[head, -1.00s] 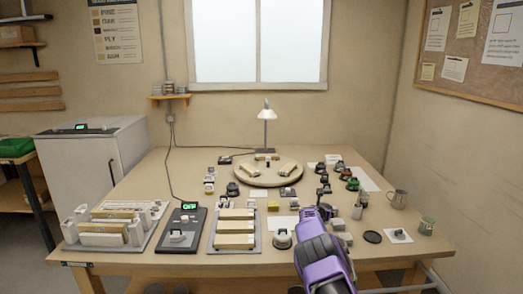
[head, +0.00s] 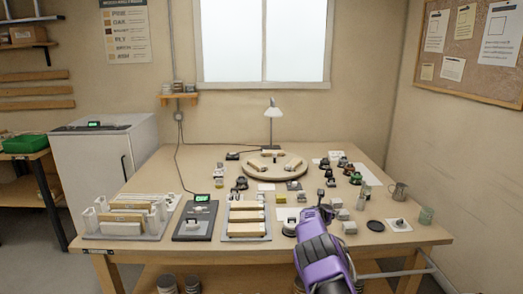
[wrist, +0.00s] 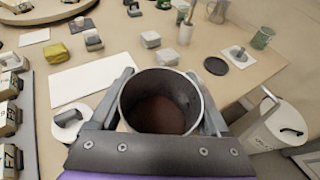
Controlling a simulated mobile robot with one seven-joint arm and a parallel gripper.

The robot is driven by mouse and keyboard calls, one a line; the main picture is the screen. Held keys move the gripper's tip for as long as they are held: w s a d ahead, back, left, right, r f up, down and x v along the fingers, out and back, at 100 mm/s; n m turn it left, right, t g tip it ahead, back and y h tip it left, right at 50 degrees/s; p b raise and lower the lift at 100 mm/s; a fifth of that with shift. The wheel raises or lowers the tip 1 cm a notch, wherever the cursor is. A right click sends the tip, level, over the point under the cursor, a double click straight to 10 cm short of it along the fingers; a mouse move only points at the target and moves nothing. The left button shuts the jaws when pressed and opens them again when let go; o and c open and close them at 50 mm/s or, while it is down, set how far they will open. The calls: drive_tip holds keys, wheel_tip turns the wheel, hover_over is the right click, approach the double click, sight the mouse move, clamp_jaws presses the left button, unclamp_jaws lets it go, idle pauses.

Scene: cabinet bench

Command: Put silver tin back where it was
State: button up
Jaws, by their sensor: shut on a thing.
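My gripper (head: 322,212) is over the front right part of the bench in the head view. In the wrist view my gripper (wrist: 162,105) is shut on the silver tin (wrist: 160,90), one finger on each side. The tin is an open grey metal cylinder, upright, with a brown inside. Its base is hidden, so I cannot tell whether it touches the bench. In the head view my arm hides the tin.
A blank white sheet (wrist: 90,78) lies left of the tin. A black disc (wrist: 215,66), a grey-green cup (wrist: 263,38) and small blocks stand beyond it. A metal mug (head: 399,191) stands at the right. A round turntable (head: 262,176) is farther back.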

drive_tip(key=s+d+f+m+g+h, duration=0.2)
drive_tip(key=s+d+f+m, duration=0.1)
drive_tip(key=s+d+f, duration=1.2)
drive_tip(key=s+a+f+b, duration=0.1)
drive_tip(key=s+a+f, duration=0.25)
drive_tip(key=s, duration=0.65)
drive_tip(key=s+a+r+n+t+y+b, duration=0.1)
drive_tip(key=s+a+r+n+t+y, duration=0.15)
drive_tip(key=a, duration=0.45)
drive_tip(key=s+a+r+n+t+y, duration=0.1)
drive_tip(key=s+a+r+n+y, duration=0.1)
drive_tip(key=s+a+r+n, duration=0.3)
drive_tip(key=s+a+r+n+y+b, duration=0.1)
drive_tip(key=a+r+y, duration=0.3)
drive_tip(key=a+r, duration=0.7)
wheel_tip(320, 180, up, 2)
drive_tip(key=shift+s+a+r+n, duration=0.15)
drive_tip(key=shift+s+a+n, duration=0.25)
drive_tip(key=shift+s, duration=0.25)
